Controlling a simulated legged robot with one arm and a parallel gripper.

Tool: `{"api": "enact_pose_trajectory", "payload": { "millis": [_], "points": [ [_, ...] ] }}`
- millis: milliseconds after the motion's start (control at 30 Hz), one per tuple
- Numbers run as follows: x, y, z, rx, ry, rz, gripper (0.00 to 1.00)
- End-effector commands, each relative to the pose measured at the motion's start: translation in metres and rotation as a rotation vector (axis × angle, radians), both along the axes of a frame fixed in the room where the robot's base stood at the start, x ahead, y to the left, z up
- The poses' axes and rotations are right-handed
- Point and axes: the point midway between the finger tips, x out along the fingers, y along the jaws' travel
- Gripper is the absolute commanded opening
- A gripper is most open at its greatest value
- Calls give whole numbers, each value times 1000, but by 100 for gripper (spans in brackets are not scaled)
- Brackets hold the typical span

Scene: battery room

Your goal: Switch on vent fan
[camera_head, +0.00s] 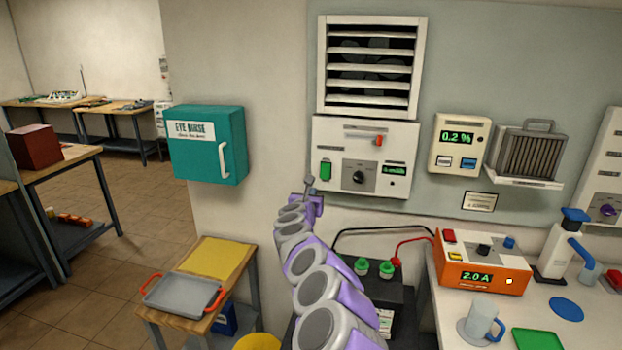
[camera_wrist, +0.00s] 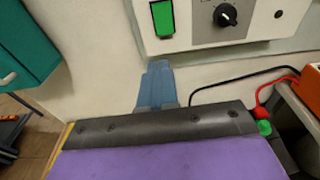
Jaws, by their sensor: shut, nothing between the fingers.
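The white vent fan control panel (camera_head: 365,158) is on the wall below the louvred vent (camera_head: 371,66). It has a green rocker switch (camera_head: 326,169) at lower left, a black knob (camera_head: 359,177), an orange-red lever (camera_head: 378,141) at upper right and a small green display (camera_head: 394,170). In the wrist view the green switch (camera_wrist: 162,18) and black knob (camera_wrist: 225,15) show at the top. My gripper (camera_head: 309,183) is shut and empty, just left of and slightly below the green switch. Its bluish fingers (camera_wrist: 156,86) point up below the switch in the wrist view, apart from it.
A teal eye rinse box (camera_head: 208,145) is on the wall at left. A meter reading 0.2 % (camera_head: 458,143) and a grey filter (camera_head: 528,152) are at right. Below are a battery (camera_head: 374,290) with black and red cables and an orange charger (camera_head: 482,268) reading 2.0 A.

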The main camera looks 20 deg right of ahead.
Motion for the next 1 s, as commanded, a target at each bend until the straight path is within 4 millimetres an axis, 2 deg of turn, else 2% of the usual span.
{"api": "enact_pose_trajectory", "payload": {
  "millis": [200, 533, 1000],
  "points": [
    [-2, -10, -3, 11, -6, -20, 0],
    [1, -4, -3, 4, -1, -18, 0],
    [15, -17, -7, 4, 5, -19, 0]
  ]
}}
